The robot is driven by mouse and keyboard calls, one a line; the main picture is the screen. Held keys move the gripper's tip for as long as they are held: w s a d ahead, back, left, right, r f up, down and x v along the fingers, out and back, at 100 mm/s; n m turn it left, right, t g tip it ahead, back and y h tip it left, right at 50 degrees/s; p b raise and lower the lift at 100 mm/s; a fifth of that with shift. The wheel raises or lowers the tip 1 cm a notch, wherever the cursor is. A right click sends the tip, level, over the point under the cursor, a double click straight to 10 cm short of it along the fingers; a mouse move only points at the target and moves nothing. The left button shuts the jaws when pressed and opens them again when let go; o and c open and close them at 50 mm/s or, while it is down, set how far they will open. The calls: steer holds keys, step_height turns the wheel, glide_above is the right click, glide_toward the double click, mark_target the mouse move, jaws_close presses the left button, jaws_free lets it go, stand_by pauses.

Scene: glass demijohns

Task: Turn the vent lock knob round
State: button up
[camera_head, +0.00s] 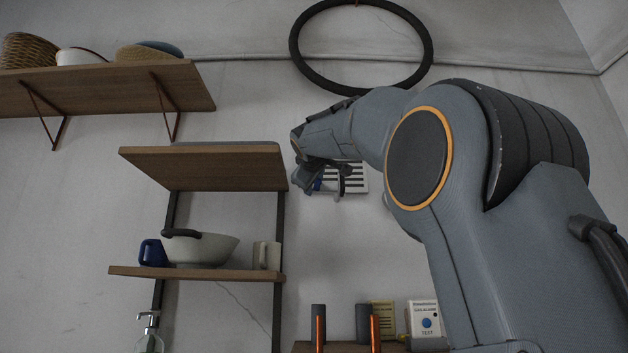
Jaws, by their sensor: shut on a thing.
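The white vent (355,178) with dark slots is on the back wall, right of the upper shelf and partly hidden by my gripper. My gripper (326,184) is at the vent's left side, shut on the vent lock knob. A small blue patch (318,185) shows between the jaws and seems to be the knob; the jaws hide most of it. The knob's angle cannot be made out.
A wooden shelf (205,167) ends close left of my gripper. Below it, another shelf (190,274) holds a white bowl (205,250), a blue mug (152,254) and a pale mug (267,256). A black ring (427,45) hangs above.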

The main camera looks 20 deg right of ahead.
steer(key=shift+n, duration=0.5)
steer(key=o, duration=1)
steer(key=shift+o, duration=0.2)
steer(key=b+v, duration=0.3)
steer(key=v, duration=0.4)
steer(key=shift+s+b, duration=0.3)
steer(key=shift+s, duration=0.1)
steer(key=shift+a, duration=0.15)
